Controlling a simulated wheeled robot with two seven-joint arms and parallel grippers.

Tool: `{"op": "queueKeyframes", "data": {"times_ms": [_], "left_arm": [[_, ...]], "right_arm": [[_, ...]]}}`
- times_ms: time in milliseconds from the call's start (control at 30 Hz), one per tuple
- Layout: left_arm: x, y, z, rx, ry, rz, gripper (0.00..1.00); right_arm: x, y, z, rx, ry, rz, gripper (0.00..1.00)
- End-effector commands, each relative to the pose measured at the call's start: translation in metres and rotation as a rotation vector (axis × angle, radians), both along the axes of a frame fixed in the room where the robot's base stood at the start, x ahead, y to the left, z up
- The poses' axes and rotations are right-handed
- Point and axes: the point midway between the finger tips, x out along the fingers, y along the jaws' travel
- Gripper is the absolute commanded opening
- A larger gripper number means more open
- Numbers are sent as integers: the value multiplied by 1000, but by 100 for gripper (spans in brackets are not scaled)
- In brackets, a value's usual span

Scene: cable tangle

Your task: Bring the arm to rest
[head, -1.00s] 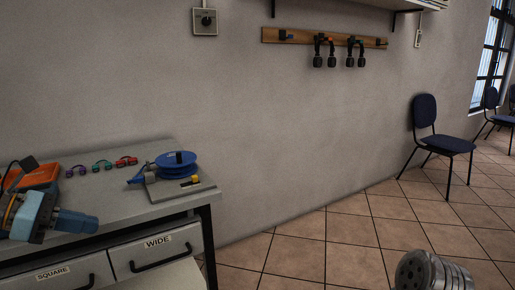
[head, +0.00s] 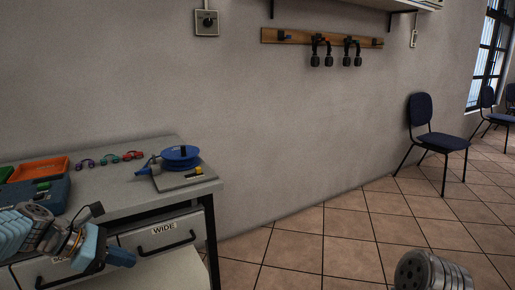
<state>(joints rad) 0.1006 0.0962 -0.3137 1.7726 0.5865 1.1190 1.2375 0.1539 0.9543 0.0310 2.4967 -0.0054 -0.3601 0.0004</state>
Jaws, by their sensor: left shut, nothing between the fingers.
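My left gripper (head: 108,257) is at the lower left in the head view, in front of the workbench drawers. It is shut and empty, low and apart from the bench top. My left arm comes in from the left edge behind it. A rounded grey metal part of my own body shows at the bottom right; my right gripper is out of view.
A drawer (head: 160,238) reads WIDE. A blue chair (head: 436,138) stands right; the floor between is clear.

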Motion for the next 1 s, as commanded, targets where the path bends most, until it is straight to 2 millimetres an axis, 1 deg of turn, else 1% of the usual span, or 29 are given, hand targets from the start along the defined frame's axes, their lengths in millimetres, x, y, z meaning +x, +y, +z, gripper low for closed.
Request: {"op": "queueKeyframes", "data": {"times_ms": [33, 67, 100, 167, 200, 267, 300, 367, 400, 467, 500, 533, 600, 700, 733, 833, 1000], "left_arm": [[4, -6, -24, 37, 9, -29, 0], [6, -10, -39, 67, 9, -51, 0], [8, -15, -61, 108, 8, -84, 0], [9, -24, -98, 180, 4, -150, 0], [7, -32, -127, 234, 0, -209, 0], [0, -47, -176, 324, -14, -325, 0], [-8, -57, -210, 385, -29, -418, 0], [-26, -75, -258, 469, -67, -578, 0], [-40, -87, -288, 518, -101, -693, 0], [-65, -107, -327, 576, -170, -874, 0], [-82, -121, -348, 603, -225, -992, 0], [-96, -132, -362, 617, -269, -1077, 0], [-126, -155, -386, 636, -380, -1251, 0], [-158, -182, -403, 639, -524, -1423, 0], [-165, -187, -406, 638, -559, -1458, 0], [-179, -200, -410, 636, -635, -1525, 0], [-181, -201, -410, 637, -646, -1534, 0]], "right_arm": [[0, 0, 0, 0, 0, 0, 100], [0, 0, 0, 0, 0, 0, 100], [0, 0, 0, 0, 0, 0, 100], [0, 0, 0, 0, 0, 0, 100], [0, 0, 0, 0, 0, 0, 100], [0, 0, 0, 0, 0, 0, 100], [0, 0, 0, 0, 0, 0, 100], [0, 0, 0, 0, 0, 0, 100], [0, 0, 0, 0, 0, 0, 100], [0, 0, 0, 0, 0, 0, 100], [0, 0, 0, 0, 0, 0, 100], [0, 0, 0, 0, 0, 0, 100], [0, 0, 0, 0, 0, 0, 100], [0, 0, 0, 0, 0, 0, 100], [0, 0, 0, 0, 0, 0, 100], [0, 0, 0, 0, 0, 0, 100], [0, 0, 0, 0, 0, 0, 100]]}}
